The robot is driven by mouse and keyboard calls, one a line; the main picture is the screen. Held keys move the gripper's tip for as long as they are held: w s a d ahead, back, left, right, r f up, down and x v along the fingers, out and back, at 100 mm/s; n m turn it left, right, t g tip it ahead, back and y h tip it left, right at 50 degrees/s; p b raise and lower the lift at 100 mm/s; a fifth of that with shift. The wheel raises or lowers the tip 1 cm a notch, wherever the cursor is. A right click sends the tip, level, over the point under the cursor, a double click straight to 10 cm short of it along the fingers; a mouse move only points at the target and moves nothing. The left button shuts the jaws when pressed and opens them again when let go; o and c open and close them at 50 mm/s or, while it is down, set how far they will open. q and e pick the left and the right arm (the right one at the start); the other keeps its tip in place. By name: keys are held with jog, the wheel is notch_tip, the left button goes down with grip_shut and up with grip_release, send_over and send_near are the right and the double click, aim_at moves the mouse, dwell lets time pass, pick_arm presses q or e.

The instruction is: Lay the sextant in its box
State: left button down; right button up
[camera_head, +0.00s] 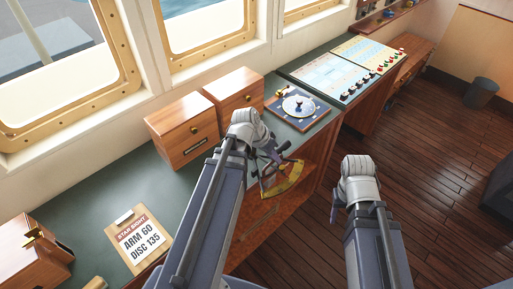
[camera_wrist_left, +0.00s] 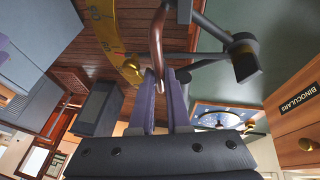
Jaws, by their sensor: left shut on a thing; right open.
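The sextant (camera_head: 285,180) has a brass arc and a dark frame. It hangs from my left gripper (camera_head: 262,150) in front of the desk's near edge, in the air. In the left wrist view my left gripper (camera_wrist_left: 163,80) is shut on the sextant's brown curved handle (camera_wrist_left: 157,38), and the brass arc (camera_wrist_left: 105,35) shows beyond it. My right gripper (camera_head: 336,206) is over the floor to the right, open and empty, mostly hidden by its own wrist. I cannot tell which wooden box is the sextant's.
Two wooden boxes (camera_head: 183,130) (camera_head: 235,92) stand against the window wall. The left wrist view shows a "BINOCULARS" label (camera_wrist_left: 299,97). A blue plate with a disc (camera_head: 318,113), a clipboard reading "ARM 60 DISC 135" (camera_head: 140,240) and another wooden box (camera_head: 25,270) are on the green desktop (camera_head: 110,185).

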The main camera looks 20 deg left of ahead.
aim_at(273, 166)
pick_arm(q)
notch_tip(273, 166, down, 5)
jog(key=b, duration=0.4)
jog(key=shift+b, duration=0.4)
jog(key=shift+r, duration=0.15)
